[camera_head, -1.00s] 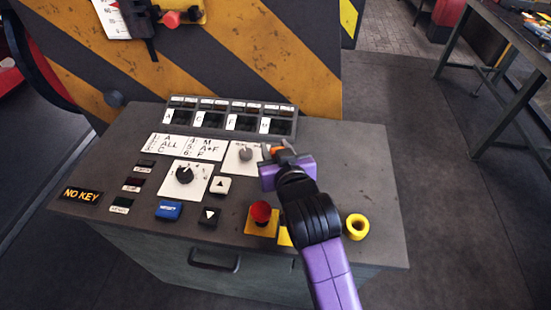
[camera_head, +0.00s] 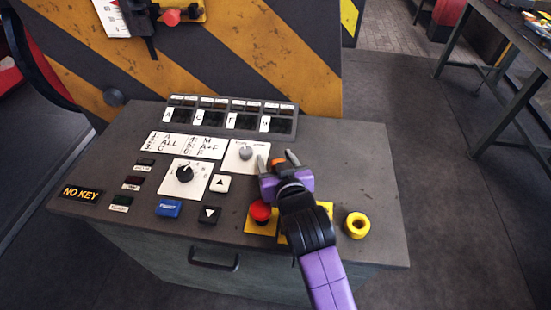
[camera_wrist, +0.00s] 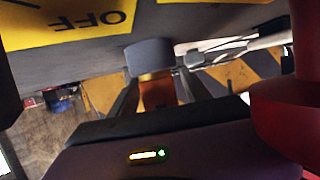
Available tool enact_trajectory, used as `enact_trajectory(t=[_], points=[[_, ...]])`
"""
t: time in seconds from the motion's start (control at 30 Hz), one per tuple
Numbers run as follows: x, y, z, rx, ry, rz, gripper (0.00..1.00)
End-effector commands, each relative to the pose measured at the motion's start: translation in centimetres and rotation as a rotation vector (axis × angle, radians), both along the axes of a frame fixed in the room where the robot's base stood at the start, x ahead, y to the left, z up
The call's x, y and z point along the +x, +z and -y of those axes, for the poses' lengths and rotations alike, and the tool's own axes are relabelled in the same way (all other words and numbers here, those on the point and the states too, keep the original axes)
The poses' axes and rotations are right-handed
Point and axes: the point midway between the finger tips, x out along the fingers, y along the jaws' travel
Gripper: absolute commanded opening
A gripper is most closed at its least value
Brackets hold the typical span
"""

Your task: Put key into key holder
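My gripper (camera_head: 277,155) is over the right half of the control desk, its two fingers spread apart. A small orange piece with a dark tip (camera_head: 279,164) sits between the fingers and also shows in the wrist view (camera_wrist: 157,93); I cannot tell whether it is the key. A grey rounded shape (camera_wrist: 150,57) lies beyond it near the fingertips. The key holder is not clearly identifiable. A yellow plate (camera_head: 325,209) is partly hidden under my arm, and a yellow plate marked OFF (camera_wrist: 85,20) shows upside down in the wrist view. The display at the desk's left reads NO KEY (camera_head: 81,194).
A red button (camera_head: 261,211) is close left of my wrist, and a yellow ring (camera_head: 357,225) stands to its right. Dials, arrow buttons and a blue button (camera_head: 168,208) fill the left half. The desk's right side (camera_head: 360,165) is bare.

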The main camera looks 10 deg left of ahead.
Motion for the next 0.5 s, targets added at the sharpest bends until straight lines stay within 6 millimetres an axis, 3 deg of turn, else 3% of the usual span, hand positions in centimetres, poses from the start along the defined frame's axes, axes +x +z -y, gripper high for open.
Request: enact_trajectory(t=[0.4, 0.5], points=[[-0.1, 1.1, 0.0, 0.001, 0.0, 0.001, 0.56], [-1.4, 1.1, 0.5, 0.0, 0.0, 0.0, 0.56]])
